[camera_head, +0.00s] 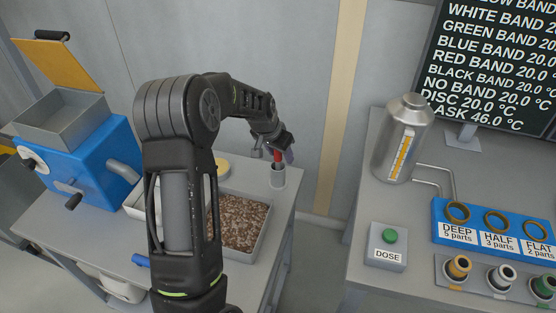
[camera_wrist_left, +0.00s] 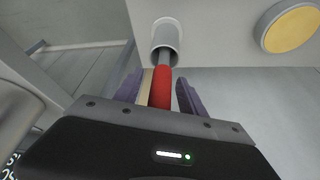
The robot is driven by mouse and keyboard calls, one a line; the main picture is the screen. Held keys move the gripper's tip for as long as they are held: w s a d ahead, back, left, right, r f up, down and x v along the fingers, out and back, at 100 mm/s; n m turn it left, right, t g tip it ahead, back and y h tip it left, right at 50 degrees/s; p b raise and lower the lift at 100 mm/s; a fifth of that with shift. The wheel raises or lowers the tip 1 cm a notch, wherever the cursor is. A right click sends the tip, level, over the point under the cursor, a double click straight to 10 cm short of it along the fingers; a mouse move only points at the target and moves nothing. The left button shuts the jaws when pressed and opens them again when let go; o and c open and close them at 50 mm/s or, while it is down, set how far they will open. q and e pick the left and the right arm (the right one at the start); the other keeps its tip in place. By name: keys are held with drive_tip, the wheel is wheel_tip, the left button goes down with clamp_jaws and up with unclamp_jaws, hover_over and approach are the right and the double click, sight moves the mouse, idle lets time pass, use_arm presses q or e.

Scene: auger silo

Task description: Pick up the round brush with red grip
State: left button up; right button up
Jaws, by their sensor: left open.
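The round brush with red grip (camera_head: 278,157) stands in a small grey cup (camera_head: 278,177) near the right back corner of the left table. In the left wrist view its red grip (camera_wrist_left: 160,88) lies between the two purple fingers, and its grey shaft runs into the cup (camera_wrist_left: 166,38). My left gripper (camera_head: 284,152) is open around the red grip. A gap shows between the grip and the right finger; the left side is closer, and contact there cannot be told. The brush's head is hidden in the cup. My right gripper is not in view.
A tray of brown granules (camera_head: 240,222) lies in front of the cup. A yellow disc (camera_wrist_left: 290,26) is beside it. A blue machine (camera_head: 85,165) stands at left. The right table holds a metal flask (camera_head: 402,140) and a DOSE button box (camera_head: 386,247).

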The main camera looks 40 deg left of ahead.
use_arm(q)
clamp_jaws()
idle(0.4)
drive_tip(key=shift+r, duration=0.1)
wheel_tip(320, 180, up, 10)
drive_tip(key=shift+f+b, duration=0.1)
drive_tip(key=shift+b, duration=0.6)
idle(0.4)
